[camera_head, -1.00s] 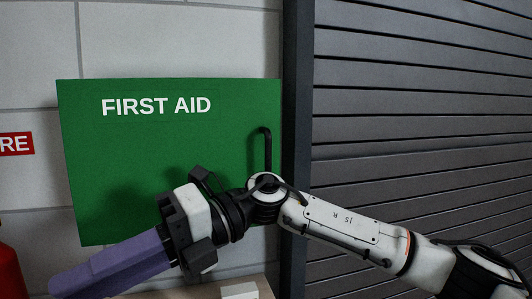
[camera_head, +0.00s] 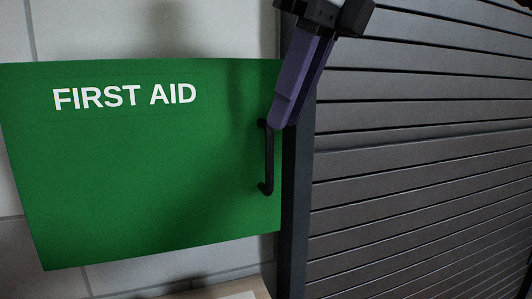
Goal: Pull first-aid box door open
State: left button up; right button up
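The first-aid box door (camera_head: 140,170) is a green panel with white FIRST AID lettering, filling the left half of the head view. I cannot tell whether it is ajar. Its black bar handle (camera_head: 268,158) stands upright near the door's right edge. My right gripper (camera_head: 285,119) reaches down from the top, its purple fingers pointing down and slightly left. Its fingertips are just right of the handle's upper end; contact is unclear. The fingers overlap in this view, so any gap between them is hidden. My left gripper is out of view.
A dark vertical post (camera_head: 297,190) runs close to the door's right edge. Grey slatted shutter (camera_head: 420,150) fills the right side. A pale block wall (camera_head: 130,30) surrounds the box, and a light wooden surface (camera_head: 225,289) shows at the bottom.

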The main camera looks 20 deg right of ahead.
aim_at(270, 185)
jog(key=x, duration=0.8)
jog(key=shift+s+f, duration=0.15)
jog(key=shift+c, duration=0.3)
grip_shut()
